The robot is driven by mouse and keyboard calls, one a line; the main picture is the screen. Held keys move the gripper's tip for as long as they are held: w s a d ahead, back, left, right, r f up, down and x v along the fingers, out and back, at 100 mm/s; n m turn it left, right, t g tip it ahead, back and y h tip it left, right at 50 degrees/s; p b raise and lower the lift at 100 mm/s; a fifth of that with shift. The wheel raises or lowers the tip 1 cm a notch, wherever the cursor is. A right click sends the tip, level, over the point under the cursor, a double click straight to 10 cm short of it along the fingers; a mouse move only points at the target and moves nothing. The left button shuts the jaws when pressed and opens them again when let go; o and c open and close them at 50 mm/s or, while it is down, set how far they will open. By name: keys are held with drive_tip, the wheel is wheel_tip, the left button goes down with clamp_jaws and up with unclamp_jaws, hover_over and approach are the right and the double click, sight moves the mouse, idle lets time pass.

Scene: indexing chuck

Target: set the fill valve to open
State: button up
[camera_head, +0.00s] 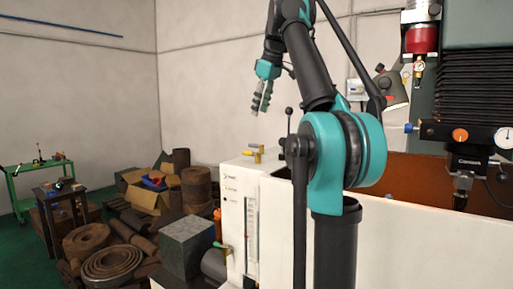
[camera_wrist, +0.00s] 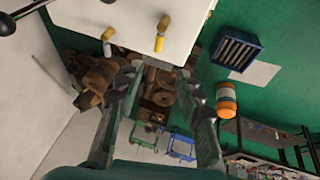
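A white cabinet (camera_head: 237,180) stands left of my arm, with a sight gauge and small labels on its front. Two yellow-handled valves (camera_head: 254,153) sit on its top. In the wrist view they show as a left valve (camera_wrist: 107,38) and a right valve (camera_wrist: 161,30) near the cabinet edge. A green lever (camera_head: 222,249) is low on the cabinet's front. I cannot read which one is the fill valve. My gripper (camera_head: 262,97) hangs in the air above the cabinet, apart from the valves. In the wrist view its fingers (camera_wrist: 158,88) are spread with nothing between them.
A black-knobbed lever (camera_head: 289,118) stands upright near my arm. A machine (camera_head: 483,70) is at the right. Boxes and rolls (camera_head: 150,200) crowd the floor at left, beside a green cart (camera_head: 38,180). The air around my gripper is clear.

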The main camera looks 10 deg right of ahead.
sight(251, 152)
drive_tip(key=x, duration=1.7)
drive_tip(key=shift+w+d, duration=0.15)
clamp_jaws()
